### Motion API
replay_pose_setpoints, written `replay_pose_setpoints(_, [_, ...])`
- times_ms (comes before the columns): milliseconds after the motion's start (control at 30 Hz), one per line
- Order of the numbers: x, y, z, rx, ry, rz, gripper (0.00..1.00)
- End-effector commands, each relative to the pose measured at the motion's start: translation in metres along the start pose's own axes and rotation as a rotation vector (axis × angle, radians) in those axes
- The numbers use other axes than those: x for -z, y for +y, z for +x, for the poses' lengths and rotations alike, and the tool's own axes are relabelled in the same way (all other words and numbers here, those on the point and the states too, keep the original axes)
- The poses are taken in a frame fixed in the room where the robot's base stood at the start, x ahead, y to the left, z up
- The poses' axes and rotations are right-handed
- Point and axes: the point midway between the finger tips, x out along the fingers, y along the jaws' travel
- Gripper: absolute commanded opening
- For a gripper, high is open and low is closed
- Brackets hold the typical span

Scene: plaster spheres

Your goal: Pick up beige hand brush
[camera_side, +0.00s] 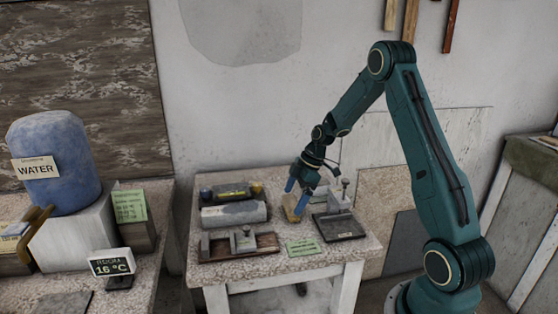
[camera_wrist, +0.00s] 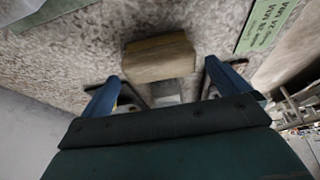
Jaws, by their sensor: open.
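The beige hand brush (camera_side: 291,207) is a small block on the speckled table in the side view, just under and beside my gripper. In the wrist view a tan block that looks like the brush (camera_wrist: 158,58) lies just ahead of the gap between my fingers. My gripper (camera_side: 302,192) has blue fingers and points down over the table. It also shows in the wrist view (camera_wrist: 160,88), with its two fingers spread apart and nothing held between them. Part of the brush is hidden behind the fingers in the side view.
A dark-based metal device (camera_side: 340,226) stands close to the right of the brush. A grey block (camera_side: 234,214) and a wooden tray with a metal piece (camera_side: 240,245) are to the left. A green card (camera_side: 303,247) lies in front. Little free room surrounds the brush.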

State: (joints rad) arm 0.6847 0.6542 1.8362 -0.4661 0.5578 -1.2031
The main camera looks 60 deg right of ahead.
Motion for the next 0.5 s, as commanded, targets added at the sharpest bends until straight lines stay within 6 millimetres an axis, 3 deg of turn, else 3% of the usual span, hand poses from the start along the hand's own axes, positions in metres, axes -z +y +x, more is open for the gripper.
replay_pose_setpoints(200, [-0.001, -0.001, 0.023, 0.003, -0.002, 0.000, 1.00])
replay_pose_setpoints(500, [-0.001, 0.000, 0.027, 0.000, -0.002, 0.000, 1.00])
